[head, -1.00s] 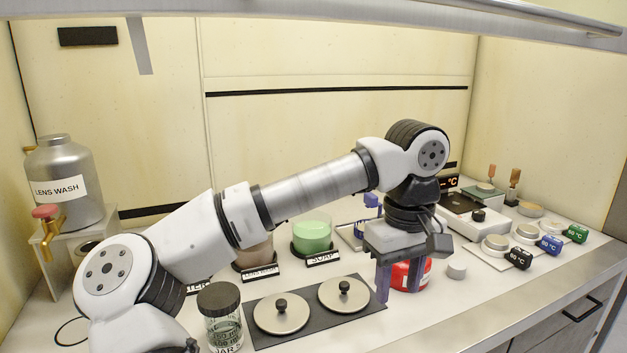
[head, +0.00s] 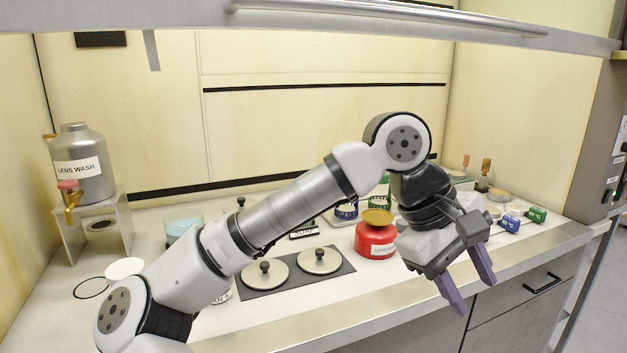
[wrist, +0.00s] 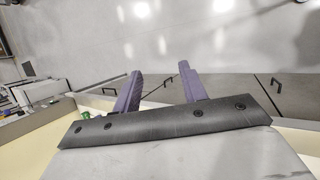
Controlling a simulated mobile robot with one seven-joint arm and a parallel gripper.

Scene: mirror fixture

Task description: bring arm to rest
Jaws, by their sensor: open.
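My gripper (head: 468,292) is open, its two purple fingers apart with nothing between them. In the head view it hangs tilted downward over the front edge of the counter, right of the red jar. In the wrist view the open fingers (wrist: 158,88) point out over the grey floor (wrist: 200,35), past the cabinet fronts.
A red jar (head: 375,240) with a gold top stands just left of my gripper. Two lidded discs sit on a black mat (head: 342,268). The lens wash can (head: 78,175) is on a stand at left. Colored bottles (head: 511,223) line the right. Open floor lies beyond the counter edge (head: 400,291).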

